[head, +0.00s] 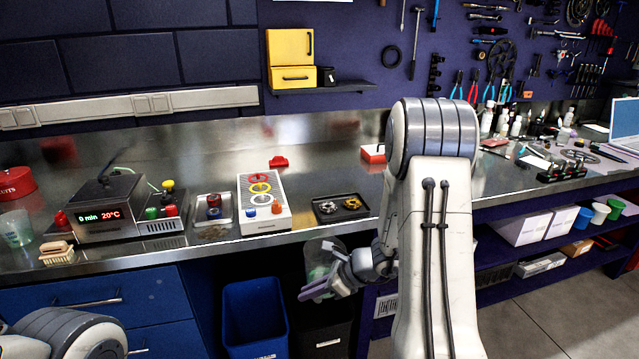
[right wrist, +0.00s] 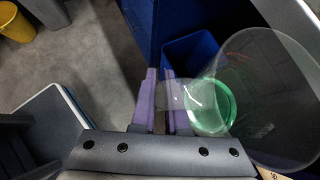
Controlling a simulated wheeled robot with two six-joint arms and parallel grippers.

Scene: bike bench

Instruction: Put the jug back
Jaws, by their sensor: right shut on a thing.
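The clear jug (head: 318,262) has green at its bottom and hangs in front of the bench's front edge. My right gripper (head: 318,289) is shut on it. In the right wrist view the purple fingers (right wrist: 165,100) close at the handle side of the jug (right wrist: 272,85), and the green bottom shows through its wall. In the head view the gripper and arm cover part of the jug. Its exact tilt is hard to tell. My left arm shows at the bottom left; its gripper is out of view.
A blue bin (head: 255,315) stands below the bench, near the jug. On the steel bench (head: 350,238) are a clear cup (head: 15,229), a brush (head: 57,253), a heated bath (head: 119,208), a metal tray (head: 212,226), a white ring board (head: 264,224) and a black tray (head: 341,218).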

